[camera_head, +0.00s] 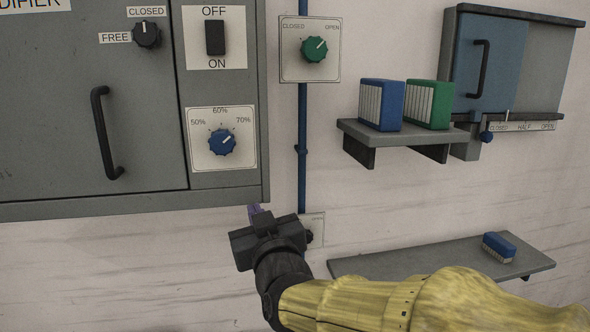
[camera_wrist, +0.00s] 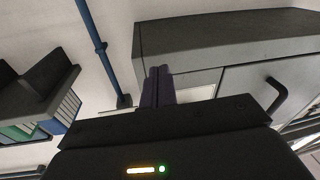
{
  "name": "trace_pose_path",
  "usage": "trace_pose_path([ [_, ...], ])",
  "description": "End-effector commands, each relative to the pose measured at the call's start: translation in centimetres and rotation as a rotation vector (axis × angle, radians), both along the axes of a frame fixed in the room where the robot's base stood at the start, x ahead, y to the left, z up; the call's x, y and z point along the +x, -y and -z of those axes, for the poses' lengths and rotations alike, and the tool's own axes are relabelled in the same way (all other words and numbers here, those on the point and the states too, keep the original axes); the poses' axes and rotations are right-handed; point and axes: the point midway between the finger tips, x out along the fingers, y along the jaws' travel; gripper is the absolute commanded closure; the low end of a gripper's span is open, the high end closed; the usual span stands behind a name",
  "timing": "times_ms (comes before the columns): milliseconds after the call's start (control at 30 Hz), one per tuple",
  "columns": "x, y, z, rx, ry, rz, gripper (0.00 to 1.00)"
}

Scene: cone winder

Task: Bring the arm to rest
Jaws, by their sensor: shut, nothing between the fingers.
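My gripper (camera_head: 254,211) is in front of the wall, just below the lower right corner of the grey cabinet (camera_head: 228,196). Its purple fingers are mostly hidden behind the dark gripper body in the head view. In the wrist view my gripper (camera_wrist: 158,74) shows its two purple fingers side by side, shut and empty, with the cabinet's underside edge (camera_wrist: 225,45) behind them. My yellow arm reaches in from the lower right of the head view, crossing in front of the lower shelf (camera_head: 380,262). I cannot tell the exact gap between the fingers and the cabinet.
A blue pipe (camera_head: 302,150) runs down the wall to a plate (camera_head: 314,228) partly hidden by my gripper. An upper shelf (camera_head: 350,129) holds a blue filter and a green filter. A blue brush-like block (camera_head: 499,246) lies on the lower shelf. A blue-doored box (camera_head: 490,65) hangs at upper right.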

Motion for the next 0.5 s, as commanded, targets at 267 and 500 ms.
trace_pose_path([
  [267,0.2,8.8,15.0,-0.122,-0.536,0.094,1.0],
  [500,-5.9,17.3,25.5,-0.147,-1.021,0.241,1.0],
])
